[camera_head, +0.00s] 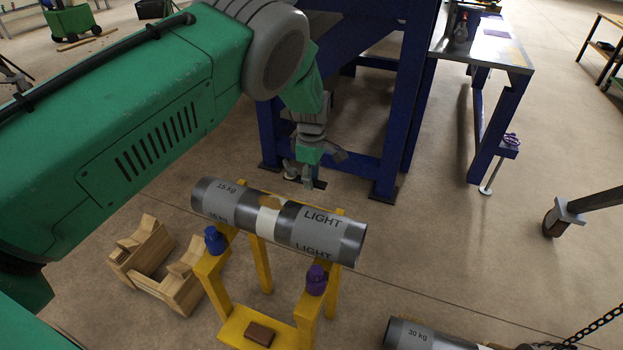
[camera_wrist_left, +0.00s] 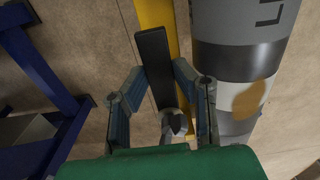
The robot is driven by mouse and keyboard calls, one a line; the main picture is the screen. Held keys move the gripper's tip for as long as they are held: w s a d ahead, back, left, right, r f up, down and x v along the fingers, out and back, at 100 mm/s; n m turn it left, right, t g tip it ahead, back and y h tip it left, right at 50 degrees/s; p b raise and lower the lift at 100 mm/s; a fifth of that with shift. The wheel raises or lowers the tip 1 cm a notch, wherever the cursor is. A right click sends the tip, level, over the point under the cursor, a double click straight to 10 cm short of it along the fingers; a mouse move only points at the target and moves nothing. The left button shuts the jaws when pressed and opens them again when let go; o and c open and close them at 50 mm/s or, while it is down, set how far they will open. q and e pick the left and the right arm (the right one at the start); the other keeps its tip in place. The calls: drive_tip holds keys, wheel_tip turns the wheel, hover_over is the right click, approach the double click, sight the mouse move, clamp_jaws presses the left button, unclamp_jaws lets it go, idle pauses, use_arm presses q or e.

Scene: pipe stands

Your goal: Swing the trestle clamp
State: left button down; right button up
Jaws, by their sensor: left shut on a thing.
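The yellow trestle (camera_head: 262,265) stands on the floor and carries a grey pipe marked LIGHT and 15 kg (camera_head: 245,207). My left gripper (camera_head: 308,174) is at the far side of the pipe, pointing down. In the left wrist view, a black clamp lever (camera_wrist_left: 153,62) lies between the fingers of the left gripper (camera_wrist_left: 158,75), beside the yellow trestle beam (camera_wrist_left: 160,12) and left of the pipe (camera_wrist_left: 238,60). A round grey pivot (camera_wrist_left: 175,122) shows at the lever's near end. The fingers are shut on the lever. My right gripper is not in view.
Blue (camera_head: 214,240) and purple (camera_head: 315,281) knobs sit on the trestle's near side. Wooden cradles (camera_head: 150,250) stand left of it. A blue steel frame (camera_head: 390,130) rises behind the gripper. A 30 kg pipe (camera_head: 425,335) and a chain (camera_head: 597,322) are lower right.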

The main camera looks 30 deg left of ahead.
use_arm(q)
drive_tip(key=shift+w+r, duration=0.1)
drive_tip(key=shift+w, duration=0.05)
drive_tip(key=c, duration=1.3)
unclamp_jaws()
wheel_tip(320, 180, up, 12)
drive_tip(key=shift+d+f, duration=0.1)
drive_tip(key=shift+f, duration=0.05)
drive_tip(key=shift+f, duration=0.1)
